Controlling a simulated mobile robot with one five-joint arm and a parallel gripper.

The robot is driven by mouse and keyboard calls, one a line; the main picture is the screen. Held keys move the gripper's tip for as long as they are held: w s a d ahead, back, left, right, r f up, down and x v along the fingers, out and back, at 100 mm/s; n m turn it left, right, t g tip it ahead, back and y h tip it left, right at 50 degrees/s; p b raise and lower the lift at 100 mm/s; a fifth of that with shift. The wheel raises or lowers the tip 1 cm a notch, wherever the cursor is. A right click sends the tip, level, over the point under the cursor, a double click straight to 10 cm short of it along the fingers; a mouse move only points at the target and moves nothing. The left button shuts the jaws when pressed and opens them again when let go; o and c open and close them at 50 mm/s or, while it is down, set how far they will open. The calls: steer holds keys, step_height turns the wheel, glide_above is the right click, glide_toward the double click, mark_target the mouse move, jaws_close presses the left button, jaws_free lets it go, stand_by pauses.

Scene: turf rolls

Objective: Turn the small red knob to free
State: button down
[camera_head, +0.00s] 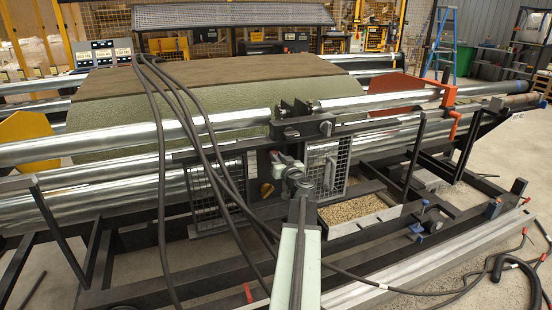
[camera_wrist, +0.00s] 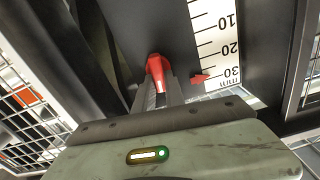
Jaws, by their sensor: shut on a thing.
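The small red knob (camera_wrist: 157,68) shows in the wrist view, with its upper part standing out beyond my fingers. My gripper (camera_wrist: 158,92) is shut on it, with the grey fingers around its lower part. Which position the knob is set to I cannot tell. In the head view my gripper (camera_head: 280,160) is at the dark frame in the middle of the machine, and the knob is hidden there.
A white scale (camera_wrist: 216,45) with black numbers stands right of the knob, with a small red pointer (camera_wrist: 200,78) beside it. Wire mesh panels (camera_head: 328,165) flank the arm. Black hoses (camera_head: 205,140) hang over the rollers to the left. Open floor lies at the far right.

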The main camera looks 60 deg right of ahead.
steer(key=shift+s+d+f+m+b, duration=0.15)
steer(key=shift+f+m+b, duration=0.1)
steer(key=shift+m, duration=2.5)
steer(key=shift+s+d+f+m+b, duration=0.1)
steer(key=shift+d+f+m+b, duration=0.1)
steer(key=shift+m, duration=2.5)
steer(key=shift+s+d+f+m+b, duration=0.15)
steer(key=shift+f+m+b, duration=0.1)
steer(key=shift+m, duration=2.8)
steer(key=c, duration=1.4)
jaws_free()
steer(key=v, duration=0.8)
